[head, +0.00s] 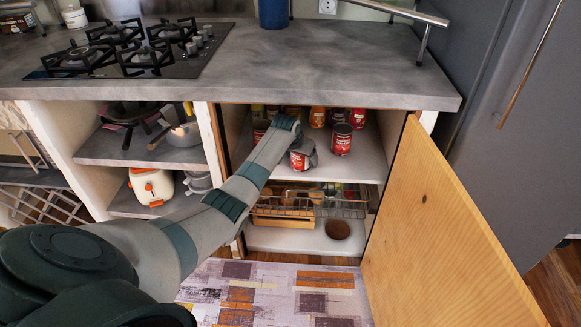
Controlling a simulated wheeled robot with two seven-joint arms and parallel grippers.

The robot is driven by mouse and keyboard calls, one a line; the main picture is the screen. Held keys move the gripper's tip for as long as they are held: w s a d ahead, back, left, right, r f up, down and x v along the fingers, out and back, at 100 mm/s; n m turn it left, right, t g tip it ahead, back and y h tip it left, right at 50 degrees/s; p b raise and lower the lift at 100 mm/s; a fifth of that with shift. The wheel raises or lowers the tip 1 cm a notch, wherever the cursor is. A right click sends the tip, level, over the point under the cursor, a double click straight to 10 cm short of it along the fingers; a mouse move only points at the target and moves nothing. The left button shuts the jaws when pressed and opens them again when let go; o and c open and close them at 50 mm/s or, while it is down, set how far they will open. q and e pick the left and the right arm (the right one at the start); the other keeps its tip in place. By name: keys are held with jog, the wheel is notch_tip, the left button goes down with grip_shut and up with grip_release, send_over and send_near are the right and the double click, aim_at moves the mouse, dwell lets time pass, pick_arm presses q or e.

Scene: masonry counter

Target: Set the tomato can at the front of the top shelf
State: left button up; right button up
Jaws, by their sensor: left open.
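A red can (342,139) stands upright on the cabinet's top shelf (358,165), right of my left gripper and apart from it. Another red can (299,161) shows at my left gripper (306,153), partly covered by it. I cannot read the labels, so I cannot tell which is the tomato can. My left arm reaches into the open cabinet from the left. The left gripper is open; its fingertips are small and partly hidden. My right gripper is not in view.
Several jars and cans (317,116) stand farther back on the shelf. A wire basket (342,208) and a brown bowl (338,229) are below. The wooden door (440,235) stands open at the right. The shelf's front right is clear.

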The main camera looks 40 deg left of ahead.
pick_arm(q)
jog(key=shift+s+r, duration=0.3)
jog(key=shift+r, duration=0.3)
jog(key=p+v, duration=0.1)
jog(key=v, duration=0.2)
jog(key=shift+s+d+r, duration=0.1)
jog(key=shift+r, duration=0.1)
jog(key=s+d+p, duration=0.1)
jog(key=s+d, duration=0.1)
jog(key=s, duration=1)
jog(key=shift+p, duration=0.35)
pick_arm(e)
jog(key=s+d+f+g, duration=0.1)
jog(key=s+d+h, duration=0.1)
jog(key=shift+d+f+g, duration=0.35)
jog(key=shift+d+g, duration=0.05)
pick_arm(q)
jog(key=shift+d, duration=0.1)
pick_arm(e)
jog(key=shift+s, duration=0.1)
